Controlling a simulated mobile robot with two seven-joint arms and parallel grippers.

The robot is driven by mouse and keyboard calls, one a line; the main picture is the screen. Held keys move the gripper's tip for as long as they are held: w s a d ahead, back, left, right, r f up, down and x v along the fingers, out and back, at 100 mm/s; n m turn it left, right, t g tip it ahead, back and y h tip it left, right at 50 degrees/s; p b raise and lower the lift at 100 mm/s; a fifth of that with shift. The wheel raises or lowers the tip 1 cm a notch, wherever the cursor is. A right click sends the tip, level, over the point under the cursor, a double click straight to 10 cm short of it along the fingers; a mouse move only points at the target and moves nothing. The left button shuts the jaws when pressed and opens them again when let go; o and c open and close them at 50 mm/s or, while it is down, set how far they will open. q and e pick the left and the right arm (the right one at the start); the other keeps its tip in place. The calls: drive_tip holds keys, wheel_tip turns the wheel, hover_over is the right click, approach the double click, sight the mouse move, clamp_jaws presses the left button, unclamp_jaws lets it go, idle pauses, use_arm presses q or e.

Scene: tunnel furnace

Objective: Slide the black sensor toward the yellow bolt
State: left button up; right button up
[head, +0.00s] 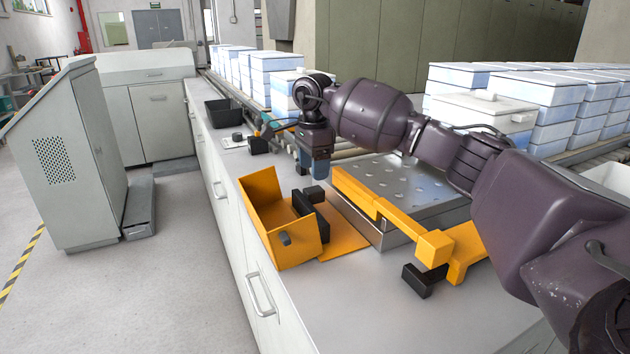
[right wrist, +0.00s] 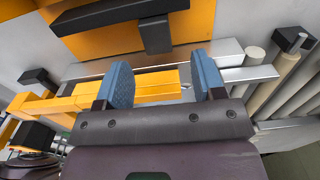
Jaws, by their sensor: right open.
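Several black blocks show, and I cannot tell for sure which is the sensor. One black block (head: 313,204) stands at the yellow-orange holder (head: 268,238); another (head: 418,281) lies under the near end of a yellow bar assembly (head: 366,197). That assembly, with a square yellow block (head: 435,248), is the likeliest bolt. My right gripper (head: 313,170) points down above the counter, near the black block at the holder. In the right wrist view, its blue fingers (right wrist: 163,82) are apart, with yellow bars (right wrist: 158,86) showing between them; contact cannot be told. My left gripper is out of view.
A metal plate with holes (head: 398,181) lies behind the yellow bar. A dark bin (head: 222,112) stands farther back on the counter. White boxes (head: 482,112) are stacked beyond the rollers. The near counter top (head: 350,315) is clear.

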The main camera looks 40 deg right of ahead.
sight(313, 189)
drive_tip(key=shift+r, duration=2.35)
